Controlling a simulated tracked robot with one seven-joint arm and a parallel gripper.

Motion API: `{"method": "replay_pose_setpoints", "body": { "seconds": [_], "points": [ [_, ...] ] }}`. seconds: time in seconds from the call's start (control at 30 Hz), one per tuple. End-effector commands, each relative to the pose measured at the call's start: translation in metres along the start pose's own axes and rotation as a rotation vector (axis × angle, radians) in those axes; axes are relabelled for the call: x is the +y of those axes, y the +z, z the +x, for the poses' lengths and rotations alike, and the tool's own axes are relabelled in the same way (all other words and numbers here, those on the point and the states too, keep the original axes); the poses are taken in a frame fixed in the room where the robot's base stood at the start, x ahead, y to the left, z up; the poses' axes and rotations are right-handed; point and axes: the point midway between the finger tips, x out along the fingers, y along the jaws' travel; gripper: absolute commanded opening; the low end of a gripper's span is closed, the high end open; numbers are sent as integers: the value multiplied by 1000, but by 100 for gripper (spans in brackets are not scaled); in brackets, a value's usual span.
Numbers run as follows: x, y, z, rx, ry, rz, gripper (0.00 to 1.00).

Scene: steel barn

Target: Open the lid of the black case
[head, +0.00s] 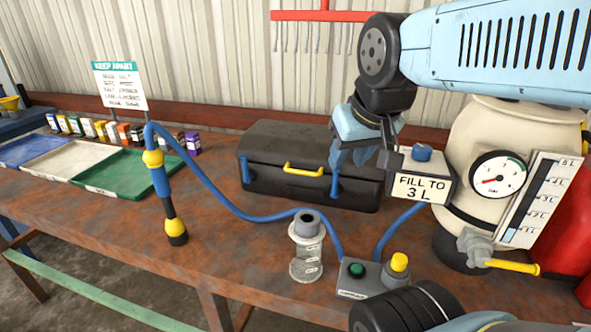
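The black case (275,185) lies on the rusty workbench, against the back. Its lid (285,142) is closed. A yellow handle (303,170) is on the front, with a blue latch on the left (245,170) and another on the right (335,185). I cannot tell whether the latches are fastened. My gripper (350,160) points down in front of the case's right part and covers part of its lid and right end. I see nothing held in it. Its blue fingers overlap in this view, so their gap is unclear, as is any contact with the case.
A "FILL TO 3 L" box (422,188) and a cream tank (480,140) stand right. A blue hose (225,200) loops before the case to a button box (365,278). Trays (128,185) and small boxes are left.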

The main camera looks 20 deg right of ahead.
Motion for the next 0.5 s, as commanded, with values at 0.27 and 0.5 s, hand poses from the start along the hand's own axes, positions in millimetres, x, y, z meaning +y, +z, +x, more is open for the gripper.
{"method": "replay_pose_setpoints", "body": {
  "seconds": [0.27,0.5],
  "points": [
    [-1,-4,18,-115,51,-20,39],
    [5,-10,46,-294,170,-57,39]
  ]
}}
